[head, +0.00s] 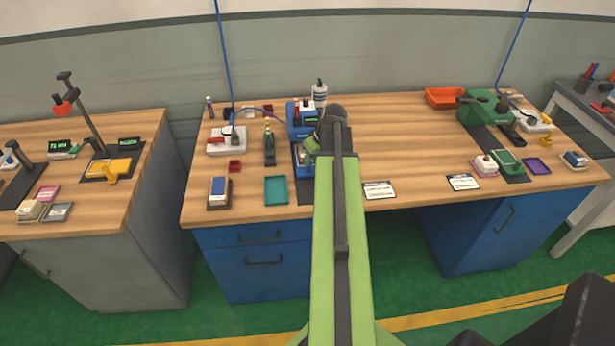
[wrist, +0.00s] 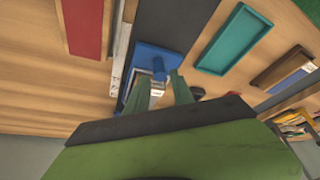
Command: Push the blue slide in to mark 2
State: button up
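The blue machine (head: 298,118) stands at the back of the middle bench, and a blue slide part (head: 304,168) shows at its front, partly covered by my arm. In the wrist view a blue block (wrist: 157,59) lies just beyond my fingertips, with a pale strip beside it; I cannot make out any mark numbers. My gripper (head: 311,148) is low over the front of the machine. In the wrist view my gripper (wrist: 160,85) has its two green fingers apart, with a gap between them. Whether they touch the blue part I cannot tell.
A teal tray (head: 277,190) lies left of the slide; it also shows in the wrist view (wrist: 235,40). A white bottle (head: 320,93) stands behind the machine.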

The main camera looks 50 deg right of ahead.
jog(key=b+x, duration=0.2)
jog(key=x, duration=0.2)
jog(key=shift+r, duration=0.1)
jog(key=shift+c, duration=0.3)
grip_shut()
jog(key=shift+d, duration=0.1)
dwell(0.9)
